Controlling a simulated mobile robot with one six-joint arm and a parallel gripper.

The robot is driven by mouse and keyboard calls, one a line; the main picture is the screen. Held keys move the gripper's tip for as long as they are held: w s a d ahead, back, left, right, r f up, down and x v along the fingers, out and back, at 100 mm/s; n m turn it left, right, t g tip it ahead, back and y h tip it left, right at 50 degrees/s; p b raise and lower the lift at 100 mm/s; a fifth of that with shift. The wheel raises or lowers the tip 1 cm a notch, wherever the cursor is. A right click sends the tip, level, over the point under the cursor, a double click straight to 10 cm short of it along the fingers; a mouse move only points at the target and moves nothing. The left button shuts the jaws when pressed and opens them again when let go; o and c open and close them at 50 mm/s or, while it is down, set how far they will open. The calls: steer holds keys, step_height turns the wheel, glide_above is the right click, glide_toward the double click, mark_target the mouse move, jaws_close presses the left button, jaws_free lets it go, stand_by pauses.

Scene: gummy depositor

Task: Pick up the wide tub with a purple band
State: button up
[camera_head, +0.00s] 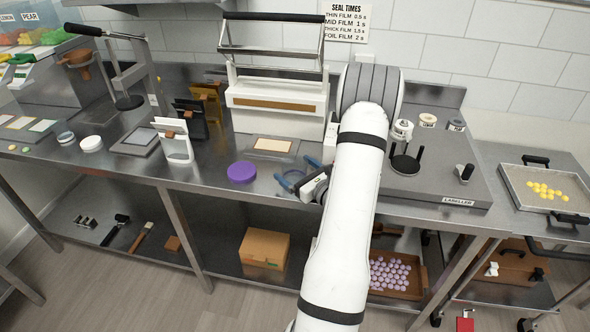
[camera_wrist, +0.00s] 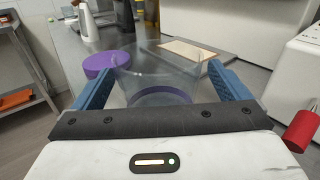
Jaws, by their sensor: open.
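The wide clear tub (camera_wrist: 160,80) with a purple band (camera_wrist: 163,99) stands on the steel counter in the wrist view. It sits between the two blue fingers of my gripper (camera_wrist: 158,76), which are open on either side of it. I cannot tell whether either finger touches its wall. In the head view my gripper (camera_head: 298,173) is low over the counter's front, and the clear tub is hard to make out there. A purple round lid (camera_head: 241,172) lies to the left of the gripper; it also shows in the wrist view (camera_wrist: 110,63).
A film sealer (camera_head: 277,105) stands behind, with a flat pad (camera_head: 272,145) before it. A white holder (camera_head: 174,143) stands to the left. The labeller (camera_head: 440,186) is right of my arm. A red-handled part (camera_wrist: 302,130) is close at right in the wrist view.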

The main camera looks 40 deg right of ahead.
steer(key=shift+w, duration=1.05)
steer(key=c, duration=1.1)
